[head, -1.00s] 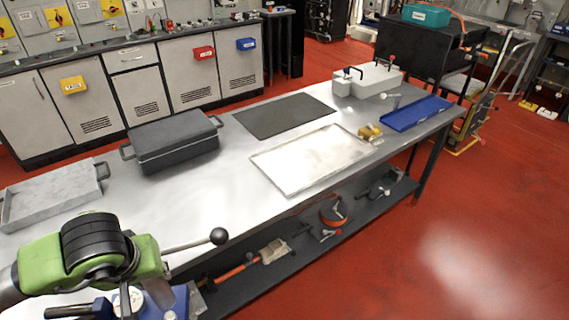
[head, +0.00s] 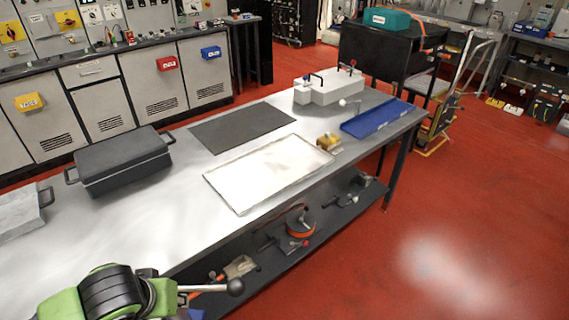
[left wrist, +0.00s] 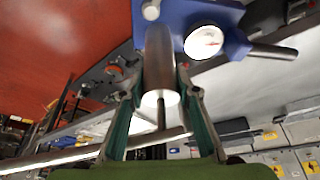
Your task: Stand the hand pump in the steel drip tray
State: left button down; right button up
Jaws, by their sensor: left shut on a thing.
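The hand pump has a steel cylinder (left wrist: 160,65), a blue body (left wrist: 190,22), a round white gauge (left wrist: 204,41) and a lever with a dark ball end, seen in the head view (head: 235,287). My left gripper (left wrist: 160,92) is shut on the steel cylinder, one green finger on each side. In the head view its fingers are hidden below my green and black wrist, at the bottom left beyond the bench's near edge. The shallow steel drip tray (head: 265,172) lies empty on the middle of the bench, up and right of the pump. My right gripper is not in view.
On the steel bench (head: 150,225) stand a dark lidded case (head: 120,160), a grey handled tray (head: 20,218), a black mat (head: 242,127), a small yellow item (head: 328,142), a blue tray (head: 382,118) and a pale grey box (head: 330,88). Bare bench lies left of the drip tray.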

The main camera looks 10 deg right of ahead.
aim_at(266, 170)
jog(key=i+l, duration=0.1)
jog(key=l, duration=0.3)
jog(key=i+l, duration=0.15)
jog(key=l, duration=0.25)
jog(key=i+l, duration=0.1)
jog(key=l, duration=0.3)
jog(key=i+l, duration=0.1)
jog(key=l, duration=0.3)
